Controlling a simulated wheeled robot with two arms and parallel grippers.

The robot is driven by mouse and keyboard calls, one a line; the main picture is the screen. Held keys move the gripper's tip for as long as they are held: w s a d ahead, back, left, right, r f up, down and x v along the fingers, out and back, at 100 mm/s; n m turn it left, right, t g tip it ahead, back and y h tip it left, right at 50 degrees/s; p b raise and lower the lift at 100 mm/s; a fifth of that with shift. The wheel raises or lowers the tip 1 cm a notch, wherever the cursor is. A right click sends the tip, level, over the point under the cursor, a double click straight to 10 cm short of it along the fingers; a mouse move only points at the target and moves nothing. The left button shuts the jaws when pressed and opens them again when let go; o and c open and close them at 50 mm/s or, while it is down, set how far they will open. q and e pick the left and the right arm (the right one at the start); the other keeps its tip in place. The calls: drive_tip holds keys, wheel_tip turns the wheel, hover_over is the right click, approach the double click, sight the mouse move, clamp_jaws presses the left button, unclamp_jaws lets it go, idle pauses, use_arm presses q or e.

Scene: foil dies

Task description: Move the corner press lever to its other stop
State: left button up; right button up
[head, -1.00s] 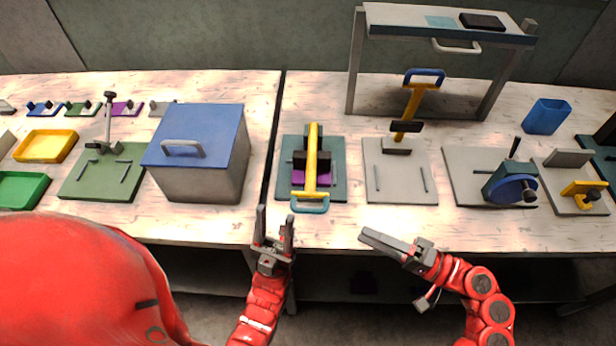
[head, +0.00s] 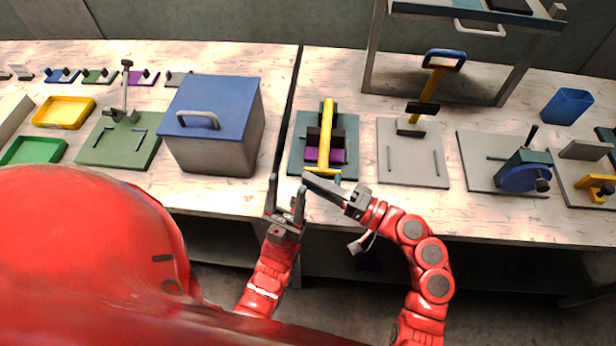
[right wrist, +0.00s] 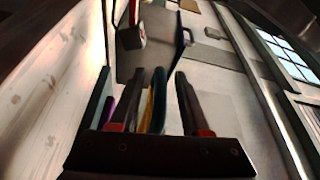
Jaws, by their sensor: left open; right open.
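A press with a teal base (head: 350,166) stands at the front edge near the table seam. Its yellow lever (head: 327,125) lies down toward me over a dark block and a purple piece (head: 313,155). The lever's teal handle end is mostly hidden behind my right gripper (head: 308,180). In the right wrist view, the right gripper (right wrist: 159,78) is open, with a yellow and blue bar (right wrist: 157,100) between its fingers; contact cannot be told. My left gripper (head: 286,190) is open and empty just left of it, pointing up. No label shows which press is the corner one.
A second press with a raised yellow lever (head: 429,90) stands right on a grey base (head: 434,174). A blue-lidded box (head: 213,112) is close on the left. A shelf (head: 470,22) rises behind. A blue crank device (head: 522,174) is further right.

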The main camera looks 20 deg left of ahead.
drive_tip(key=shift+w+a+r, duration=0.1)
drive_tip(key=shift+a, duration=0.8)
drive_tip(key=shift+c, duration=0.3)
clamp_jaws()
drive_tip(key=shift+r, duration=0.15)
idle(0.4)
